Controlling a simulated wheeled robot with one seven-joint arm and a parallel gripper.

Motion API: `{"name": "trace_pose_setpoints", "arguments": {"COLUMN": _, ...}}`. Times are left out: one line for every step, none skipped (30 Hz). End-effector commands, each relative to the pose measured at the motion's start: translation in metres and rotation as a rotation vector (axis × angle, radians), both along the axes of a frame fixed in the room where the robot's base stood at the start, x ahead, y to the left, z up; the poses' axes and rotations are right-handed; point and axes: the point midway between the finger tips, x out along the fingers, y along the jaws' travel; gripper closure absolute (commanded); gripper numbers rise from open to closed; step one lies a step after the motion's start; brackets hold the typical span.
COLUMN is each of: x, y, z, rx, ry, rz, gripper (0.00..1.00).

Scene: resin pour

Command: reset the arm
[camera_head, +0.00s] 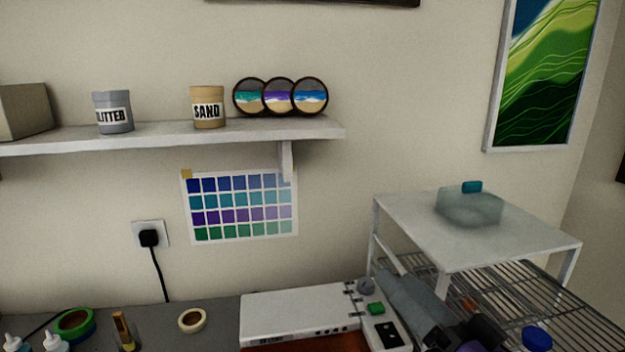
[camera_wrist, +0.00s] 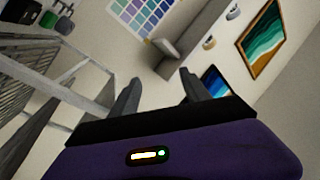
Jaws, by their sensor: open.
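My gripper (camera_wrist: 157,95) shows in the wrist view with its two dark fingers apart and nothing between them. It points toward the wall, with the shelf and colour chart beyond the fingers. In the head view my arm is at the lower right, in front of the wire rack and white stand; the fingertips cannot be made out there.
A white stand (camera_head: 420,215) bears a translucent block with a teal piece on top. A wire rack (camera_head: 575,310) lies beneath it. A white box (camera_head: 295,312) sits on the grey counter (camera_head: 215,335). Jars and round pieces stand on the wall shelf (camera_head: 160,132).

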Motion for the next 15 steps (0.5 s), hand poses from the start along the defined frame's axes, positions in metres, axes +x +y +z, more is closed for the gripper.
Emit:
{"name": "trace_pose_setpoints", "arguments": {"x": -0.005, "y": 0.000, "z": -0.017, "rx": 0.030, "ry": 0.024, "rz": -0.035, "gripper": 0.45}}
{"name": "trace_pose_setpoints", "arguments": {"x": -0.008, "y": -0.002, "z": -0.026, "rx": 0.042, "ry": 0.035, "rz": -0.061, "gripper": 0.45}}
{"name": "trace_pose_setpoints", "arguments": {"x": -0.012, "y": -0.004, "z": -0.038, "rx": 0.056, "ry": 0.051, "rz": -0.094, "gripper": 0.45}}
{"name": "trace_pose_setpoints", "arguments": {"x": -0.016, "y": -0.006, "z": -0.047, "rx": 0.063, "ry": 0.063, "rz": -0.117, "gripper": 0.45}}
{"name": "trace_pose_setpoints", "arguments": {"x": -0.020, "y": -0.008, "z": -0.056, "rx": 0.071, "ry": 0.074, "rz": -0.142, "gripper": 0.45}}
{"name": "trace_pose_setpoints", "arguments": {"x": -0.026, "y": -0.010, "z": -0.069, "rx": 0.077, "ry": 0.090, "rz": -0.174, "gripper": 0.45}}
{"name": "trace_pose_setpoints", "arguments": {"x": -0.031, "y": -0.012, "z": -0.078, "rx": 0.079, "ry": 0.103, "rz": -0.198, "gripper": 0.45}}
{"name": "trace_pose_setpoints", "arguments": {"x": -0.037, "y": -0.014, "z": -0.088, "rx": 0.081, "ry": 0.116, "rz": -0.221, "gripper": 0.45}}
{"name": "trace_pose_setpoints", "arguments": {"x": -0.045, "y": -0.016, "z": -0.101, "rx": 0.080, "ry": 0.135, "rz": -0.253, "gripper": 0.45}}
{"name": "trace_pose_setpoints", "arguments": {"x": -0.052, "y": -0.018, "z": -0.111, "rx": 0.076, "ry": 0.149, "rz": -0.277, "gripper": 0.45}}
{"name": "trace_pose_setpoints", "arguments": {"x": -0.060, "y": -0.019, "z": -0.121, "rx": 0.071, "ry": 0.162, "rz": -0.299, "gripper": 0.45}}
{"name": "trace_pose_setpoints", "arguments": {"x": -0.070, "y": -0.022, "z": -0.134, "rx": 0.061, "ry": 0.180, "rz": -0.329, "gripper": 0.45}}
{"name": "trace_pose_setpoints", "arguments": {"x": -0.079, "y": -0.024, "z": -0.143, "rx": 0.052, "ry": 0.194, "rz": -0.350, "gripper": 0.45}}
{"name": "trace_pose_setpoints", "arguments": {"x": -0.088, "y": -0.025, "z": -0.152, "rx": 0.041, "ry": 0.207, "rz": -0.370, "gripper": 0.45}}
{"name": "trace_pose_setpoints", "arguments": {"x": -0.100, "y": -0.028, "z": -0.163, "rx": 0.023, "ry": 0.223, "rz": -0.397, "gripper": 0.45}}
